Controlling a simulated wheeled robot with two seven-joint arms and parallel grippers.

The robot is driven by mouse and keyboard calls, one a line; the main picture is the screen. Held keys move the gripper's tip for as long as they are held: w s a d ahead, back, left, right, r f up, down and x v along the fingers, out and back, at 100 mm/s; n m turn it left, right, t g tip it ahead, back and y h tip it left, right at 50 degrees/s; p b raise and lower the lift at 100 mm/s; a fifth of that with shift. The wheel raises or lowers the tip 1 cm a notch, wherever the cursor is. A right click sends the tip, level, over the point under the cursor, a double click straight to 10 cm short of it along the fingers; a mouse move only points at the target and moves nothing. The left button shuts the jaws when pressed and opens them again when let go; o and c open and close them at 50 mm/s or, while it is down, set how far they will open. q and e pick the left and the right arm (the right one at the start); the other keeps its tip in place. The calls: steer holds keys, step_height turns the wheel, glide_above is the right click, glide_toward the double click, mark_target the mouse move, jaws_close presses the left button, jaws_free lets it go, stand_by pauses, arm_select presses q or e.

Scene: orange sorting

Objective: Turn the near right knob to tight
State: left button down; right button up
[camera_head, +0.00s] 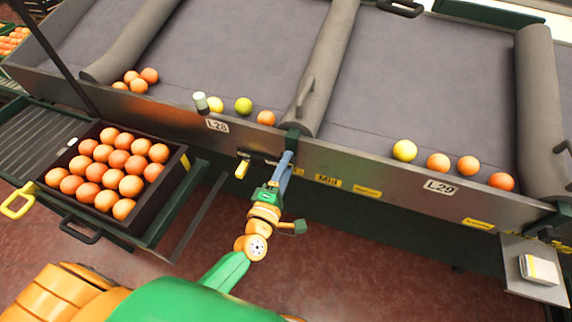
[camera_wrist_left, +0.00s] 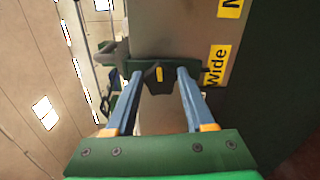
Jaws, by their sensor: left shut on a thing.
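A dark knob (camera_wrist_left: 158,75) with a yellow pointer mark sits on the metal front rail and shows between my fingertips in the left wrist view. The pointer lies roughly along the line of view. My left gripper (camera_head: 289,155) reaches the rail at the foot of the middle grey divider, and its blue fingers are shut on the knob. It also shows in the left wrist view (camera_wrist_left: 160,79). In the head view the fingers hide the knob. A yellow "Wide" label (camera_wrist_left: 217,65) is right of the knob in the wrist view. My right gripper is out of view.
A black crate of oranges (camera_head: 178,170) stands at the left. Several fruits lie along the metal rail (camera_head: 400,186), with "L28" (camera_head: 217,126) and "L29" (camera_head: 440,187) plates. A yellow-ended lever (camera_head: 242,168) is just left of my gripper. A small shelf (camera_head: 515,270) juts out at right.

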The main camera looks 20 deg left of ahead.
arm_select(q)
steer(key=shift+m, duration=0.5)
stand_by(0.3)
steer(key=shift+c, duration=1.3)
jaws_free()
steer(key=s, duration=0.7)
steer(key=shift+a+f, duration=0.1)
steer(key=shift+f, duration=0.05)
